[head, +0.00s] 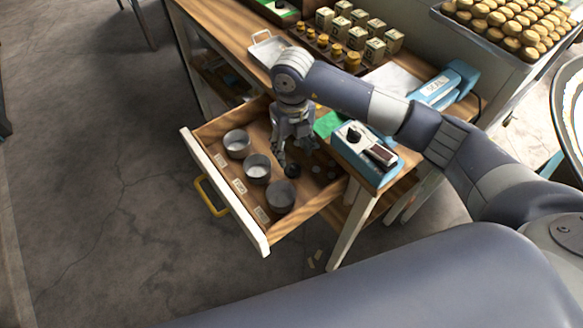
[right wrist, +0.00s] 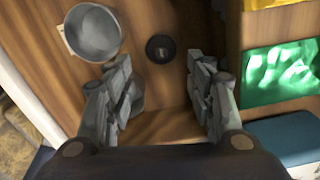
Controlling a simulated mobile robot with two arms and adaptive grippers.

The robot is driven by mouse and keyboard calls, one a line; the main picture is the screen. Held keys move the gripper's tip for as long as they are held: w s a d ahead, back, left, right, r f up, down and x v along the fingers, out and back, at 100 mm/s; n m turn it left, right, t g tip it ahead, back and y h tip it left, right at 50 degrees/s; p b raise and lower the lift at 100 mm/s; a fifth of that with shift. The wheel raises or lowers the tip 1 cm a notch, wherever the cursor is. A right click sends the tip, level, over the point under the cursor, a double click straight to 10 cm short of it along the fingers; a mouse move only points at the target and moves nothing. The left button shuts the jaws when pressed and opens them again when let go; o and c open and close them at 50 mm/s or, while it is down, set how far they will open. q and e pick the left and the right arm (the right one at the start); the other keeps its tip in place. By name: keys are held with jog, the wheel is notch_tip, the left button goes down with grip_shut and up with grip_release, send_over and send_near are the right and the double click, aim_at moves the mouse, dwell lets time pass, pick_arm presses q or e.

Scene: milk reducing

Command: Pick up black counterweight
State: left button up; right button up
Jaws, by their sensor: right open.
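The black counterweight (head: 292,170) is a small dark round piece on the wooden floor of the open drawer (head: 318,206), beside the grey cups. In the right wrist view the counterweight (right wrist: 160,48) lies just beyond the gap between the fingertips, roughly centred. My right gripper (head: 296,156) points down into the drawer. Its fingers (right wrist: 158,78) are spread apart with nothing between them. My left gripper is not in view.
Several grey metal cups (head: 237,143) stand along the drawer front, behind labels. One cup (right wrist: 138,96) is partly hidden by a finger in the wrist view. A blue device (head: 365,155) sits on the bench's edge beside the drawer. Weights and boxes (head: 358,38) stand farther back.

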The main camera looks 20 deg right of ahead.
aim_at(293, 166)
jog(key=f, duration=0.2)
jog(key=shift+s+f, duration=0.25)
jog(key=shift+f, duration=0.15)
jog(key=f, duration=0.1)
jog(key=f+p, duration=0.1)
jog(key=f, duration=0.1)
jog(key=f+p, duration=0.1)
jog(key=shift+w+d+f, duration=0.1)
jog(key=shift+w+f, duration=0.25)
jog(key=shift+f, duration=0.4)
jog(key=shift+c, duration=0.6)
jog(key=shift+w, duration=0.1)
jog(key=c, duration=0.9)
